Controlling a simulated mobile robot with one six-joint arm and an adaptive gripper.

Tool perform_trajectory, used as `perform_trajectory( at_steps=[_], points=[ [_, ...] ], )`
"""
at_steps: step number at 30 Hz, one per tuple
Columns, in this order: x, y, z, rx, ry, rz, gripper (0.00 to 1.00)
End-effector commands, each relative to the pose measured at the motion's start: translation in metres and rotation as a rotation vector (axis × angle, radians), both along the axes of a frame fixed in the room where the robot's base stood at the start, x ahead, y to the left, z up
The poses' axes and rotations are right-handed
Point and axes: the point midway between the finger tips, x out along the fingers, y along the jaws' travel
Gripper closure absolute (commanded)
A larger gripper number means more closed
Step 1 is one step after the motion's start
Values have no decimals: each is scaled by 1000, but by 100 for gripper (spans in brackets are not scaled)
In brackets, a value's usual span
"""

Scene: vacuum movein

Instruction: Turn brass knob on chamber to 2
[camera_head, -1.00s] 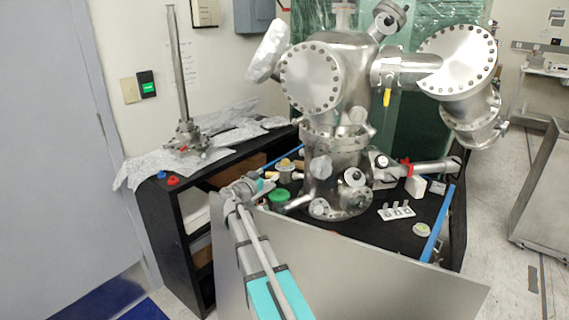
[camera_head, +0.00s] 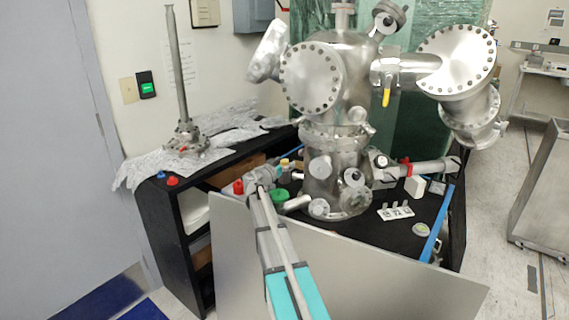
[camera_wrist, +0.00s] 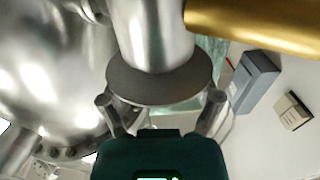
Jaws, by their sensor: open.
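The steel vacuum chamber (camera_head: 338,135) stands on the black bench, with round bolted flanges and side ports. In the wrist view its shiny wall (camera_wrist: 50,60) fills the left. A brass cylinder (camera_wrist: 255,22) crosses the upper right of the wrist view; it may be the brass knob, and no numbers show on it. A small yellowish part (camera_head: 284,162) shows beside the chamber in the head view. My gripper (camera_wrist: 160,102) is open, its fingers apart below a steel cylinder with a grey disc (camera_wrist: 160,78). I cannot tell whether they touch it. My arm hides the fingertips in the head view.
A red cap (camera_head: 238,187) and a green disc (camera_head: 280,195) lie close to my arm. A steel port with a red clamp (camera_head: 405,167) and a blue strip (camera_head: 437,225) are at right. A grey panel (camera_head: 350,265) stands before the bench (camera_head: 160,225).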

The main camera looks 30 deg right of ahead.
Motion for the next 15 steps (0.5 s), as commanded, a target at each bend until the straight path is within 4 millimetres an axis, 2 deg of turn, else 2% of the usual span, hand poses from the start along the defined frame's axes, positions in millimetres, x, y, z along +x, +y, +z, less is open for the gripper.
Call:
perform_trajectory(
  at_steps=[11, 15],
  points=[
    [1, -2, 0, 0, 0, 1, 20],
    [1, -1, 0, 0, 0, 1, 46]
  ],
)
